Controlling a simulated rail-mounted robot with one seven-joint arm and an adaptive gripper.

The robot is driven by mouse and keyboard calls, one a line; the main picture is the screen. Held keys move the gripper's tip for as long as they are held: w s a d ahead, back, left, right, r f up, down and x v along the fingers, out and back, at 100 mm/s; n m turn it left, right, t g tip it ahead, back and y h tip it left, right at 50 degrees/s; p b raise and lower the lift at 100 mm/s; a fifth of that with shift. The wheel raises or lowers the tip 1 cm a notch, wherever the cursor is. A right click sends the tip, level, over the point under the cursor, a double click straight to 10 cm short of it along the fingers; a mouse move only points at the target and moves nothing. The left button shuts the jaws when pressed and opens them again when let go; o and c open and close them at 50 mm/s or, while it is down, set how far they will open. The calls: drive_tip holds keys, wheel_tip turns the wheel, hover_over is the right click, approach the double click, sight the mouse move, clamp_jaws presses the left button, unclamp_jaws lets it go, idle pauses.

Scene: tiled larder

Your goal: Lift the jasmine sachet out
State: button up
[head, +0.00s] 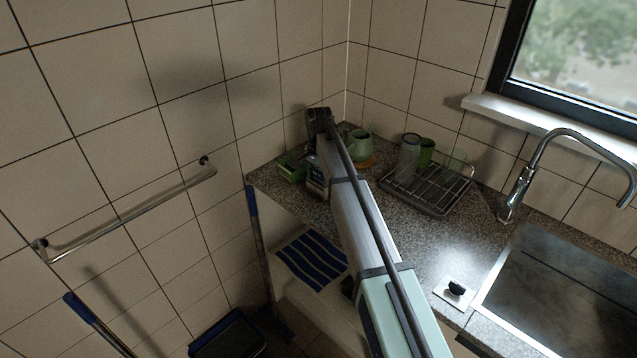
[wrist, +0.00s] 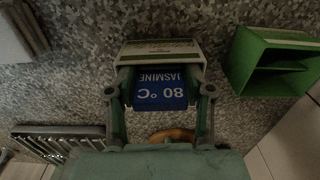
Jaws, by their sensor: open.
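The jasmine sachet (wrist: 160,88) is blue with white "80 °C JASMINE" lettering, upside down in the wrist view. It sticks out of a pale box with a green label (wrist: 160,50). My gripper (wrist: 160,98) is open, with one finger on each side of the sachet; whether either finger touches it I cannot tell. In the head view my arm reaches to the back corner of the counter, and the box (head: 317,183) shows partly below my wrist. The sachet and fingertips cannot be made out there.
A green open container with compartments (wrist: 275,62) stands close to the box; it also shows in the head view (head: 291,168). A green teapot (head: 359,142) and a dish rack (head: 428,200) with a glass (head: 409,157) stand to the right. The sink (head: 565,300) is further right.

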drive_tip(key=c, duration=0.6)
drive_tip(key=shift+r, duration=0.15)
